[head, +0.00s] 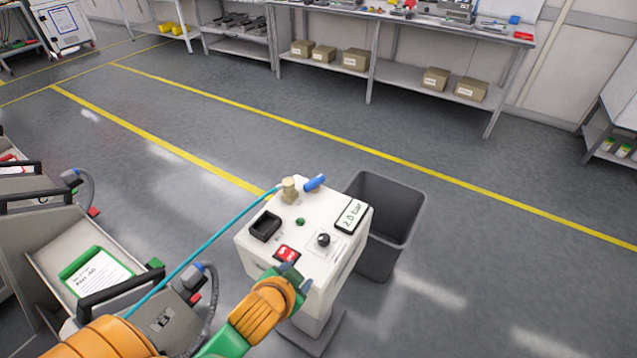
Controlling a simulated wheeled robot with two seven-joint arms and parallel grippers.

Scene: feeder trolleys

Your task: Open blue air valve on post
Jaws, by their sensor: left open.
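The white control box on the post (303,222) stands in the middle of the head view. At its back edge is a brass fitting (290,190), with the blue valve handle (314,183) pointing out to the right of it. A teal hose (215,235) runs from the fitting down to the left. My left gripper (296,274) is open and empty at the near edge of the box, by the red switch (287,254). It is well short of the blue handle. I cannot tell whether it touches the box. My right gripper is not in view.
The box top also carries a black knob (323,240), a green button (300,222), a black holder (265,226) and a "2.0 bar" display (351,217). A dark bin (392,205) stands behind right. Trolleys (75,250) crowd the left. Floor beyond is clear.

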